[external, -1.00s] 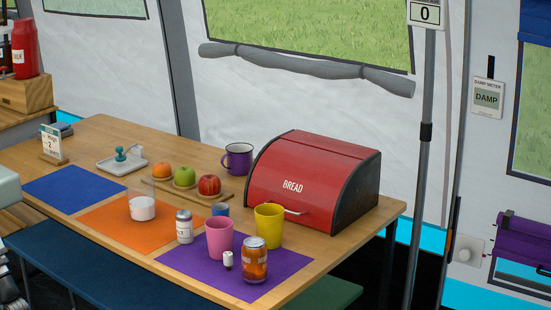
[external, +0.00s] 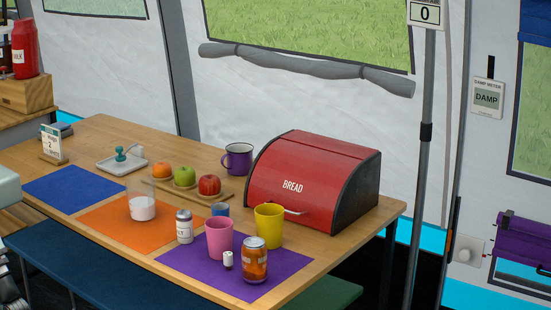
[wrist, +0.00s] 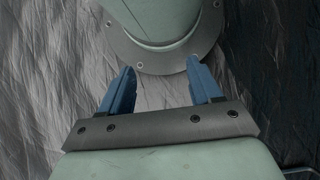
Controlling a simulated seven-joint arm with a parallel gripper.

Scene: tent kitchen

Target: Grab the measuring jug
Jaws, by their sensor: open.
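A clear measuring jug (external: 142,206) with white contents in its lower part stands upright on the orange mat (external: 115,230) in the external view. My gripper (wrist: 161,65) shows in the wrist view with its two blue fingers apart and nothing between them. Behind the fingers are a pale green rounded part with a grey bolted flange and wrinkled grey fabric. The jug is not in the wrist view, and my gripper is not in the external view, so their distance is hidden.
A red bread bin (external: 300,185) fills the right end. The blue mat (external: 72,188) is clear.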

